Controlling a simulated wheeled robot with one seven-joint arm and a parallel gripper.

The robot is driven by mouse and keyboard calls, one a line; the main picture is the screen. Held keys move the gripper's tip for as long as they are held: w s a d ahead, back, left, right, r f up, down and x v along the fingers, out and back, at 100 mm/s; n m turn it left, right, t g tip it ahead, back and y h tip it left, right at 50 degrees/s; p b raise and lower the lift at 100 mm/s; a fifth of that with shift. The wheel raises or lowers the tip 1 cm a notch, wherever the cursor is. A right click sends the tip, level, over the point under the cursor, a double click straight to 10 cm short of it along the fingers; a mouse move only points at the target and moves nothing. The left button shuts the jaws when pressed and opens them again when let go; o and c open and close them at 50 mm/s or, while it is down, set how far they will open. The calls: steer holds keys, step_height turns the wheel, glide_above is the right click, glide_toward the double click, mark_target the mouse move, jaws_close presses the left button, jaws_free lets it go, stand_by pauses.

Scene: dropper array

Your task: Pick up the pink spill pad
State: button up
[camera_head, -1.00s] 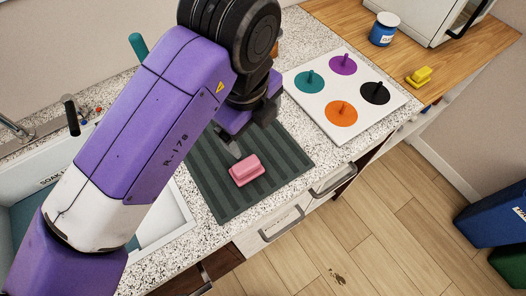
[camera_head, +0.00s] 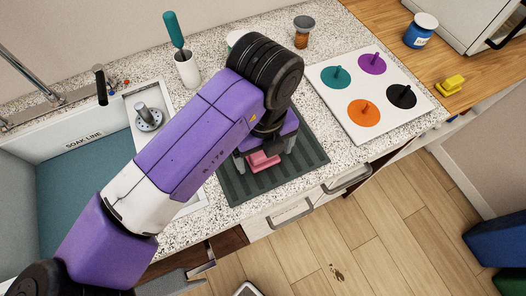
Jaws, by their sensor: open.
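The pink spill pad (camera_head: 262,161) lies on the dark green ribbed mat (camera_head: 300,166) on the counter. My gripper (camera_head: 263,158) is over the pad, pointing down, with its jaws open. One finger shows at the pad's left side and another part shows near its right side. The upper part of the pad is hidden by my gripper and wrist. I cannot tell whether the fingers touch the pad.
A white board (camera_head: 384,118) with teal, purple, orange and black discs lies to the right. The sink (camera_head: 75,205) is at the left. A white cup (camera_head: 187,68) with a teal-handled tool stands behind my arm. A yellow block (camera_head: 451,84) and blue jar (camera_head: 420,31) are at far right.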

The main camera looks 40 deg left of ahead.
steer(key=shift+f, duration=0.1)
steer(key=c, duration=1.4)
steer(key=shift+c, duration=0.2)
step_height(320, 180, up, 20)
steer(key=shift+b, duration=0.45)
